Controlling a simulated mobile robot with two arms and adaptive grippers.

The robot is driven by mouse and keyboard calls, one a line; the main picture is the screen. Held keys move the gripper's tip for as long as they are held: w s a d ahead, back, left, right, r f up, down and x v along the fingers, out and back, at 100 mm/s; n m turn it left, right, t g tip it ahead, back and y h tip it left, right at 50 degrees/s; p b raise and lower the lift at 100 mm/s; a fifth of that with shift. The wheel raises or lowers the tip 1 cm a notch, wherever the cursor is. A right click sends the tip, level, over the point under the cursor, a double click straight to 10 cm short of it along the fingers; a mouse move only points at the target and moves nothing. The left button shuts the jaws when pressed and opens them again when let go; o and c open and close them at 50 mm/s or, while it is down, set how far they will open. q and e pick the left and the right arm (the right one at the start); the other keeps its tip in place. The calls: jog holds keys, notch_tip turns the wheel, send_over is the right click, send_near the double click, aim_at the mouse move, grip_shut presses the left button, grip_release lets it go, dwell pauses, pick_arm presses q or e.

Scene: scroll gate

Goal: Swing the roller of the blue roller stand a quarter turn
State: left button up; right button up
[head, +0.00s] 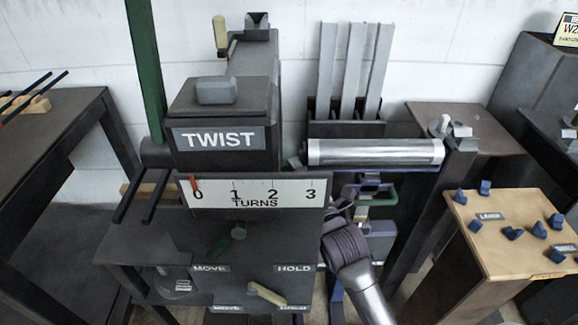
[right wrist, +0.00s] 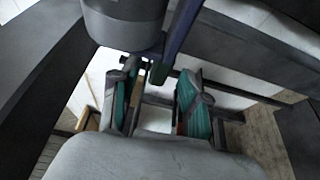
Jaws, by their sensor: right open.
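The silver roller (head: 375,152) lies level, left to right, at the right of the machine with the TWIST sign. A strip of the blue stand (head: 410,168) shows under its right part; the rest is mostly hidden. My right gripper (head: 370,192) is just below the roller in the head view, its fingers apart. The right wrist view shows the gripper (right wrist: 160,85) open with green pads and nothing clearly between them. A grey cylinder, perhaps the roller, and a blue bar (right wrist: 180,30) show beyond the fingertips. Contact cannot be told. My left gripper is not in view.
The TWIST machine (head: 222,135) with its TURNS scale (head: 255,192) stands close left of my right arm. A dark rack with upright grey slats (head: 352,75) is behind the roller. A wooden-topped cabinet (head: 510,260) with blue pieces stands at the right.

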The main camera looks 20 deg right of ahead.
aim_at(290, 170)
jog(key=shift+w+a, duration=0.2)
jog(key=shift+w, duration=1.45)
grip_shut()
